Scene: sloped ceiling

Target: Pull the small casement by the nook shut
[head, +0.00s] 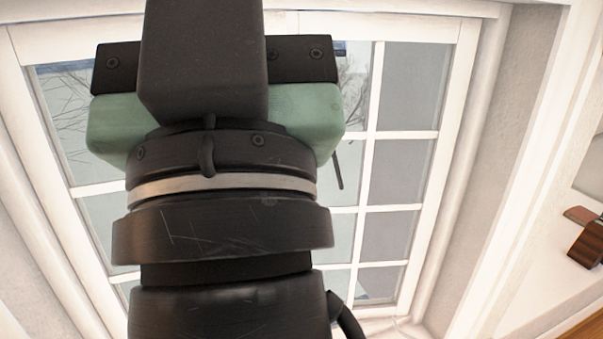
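A white-framed casement window (427,135) with several small panes fills the middle of the head view. White bars divide its glass, and bare branches show through the upper panes. My arm and the body of my gripper (215,115) stand in front of it and cover much of its middle and left panes. The gripper's black and green parts are seen from behind. Its fingertips are hidden, so I cannot tell whether it is open or touches the window. No handle is visible, and I cannot tell whether the casement stands ajar.
A white window surround (530,150) and a plain wall run along the right side. A small brown wooden object (588,243) lies on a white surface at the far right. A strip of wood (575,332) shows at the lower right corner.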

